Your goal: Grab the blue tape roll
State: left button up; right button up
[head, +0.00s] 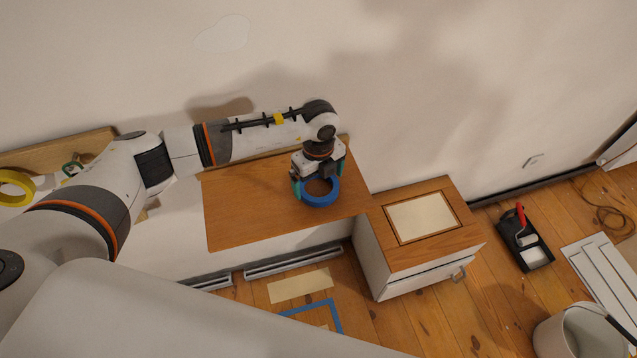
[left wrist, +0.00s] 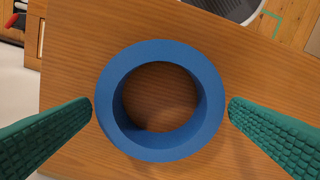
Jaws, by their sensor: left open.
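The blue tape roll (head: 321,199) lies flat on a wooden surface (head: 237,215) near its right end. In the left wrist view the roll (left wrist: 212,92) shows as a full ring, with wood visible through its hole. My left gripper (head: 316,190) is directly over the roll, pointing down. In the left wrist view its two green fingers (left wrist: 160,108) stand open, one on each side of the ring. The left finger is close to the ring's edge and the right one is close too; I cannot tell whether either touches. My right gripper is not in view.
A lower wooden cabinet (head: 470,236) with a pale panel (head: 422,218) on top stands to the right. A yellow tape roll (head: 14,188) is at the far left. A black paint tray (head: 524,240) and a white bucket (head: 575,335) are on the floor. The wall rises close behind the arm.

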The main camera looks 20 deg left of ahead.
pick_arm(q)
jog(key=shift+f, duration=0.6)
jog(key=c, duration=0.9)
jog(key=shift+o, duration=0.2)
jog(key=shift+r, duration=0.15)
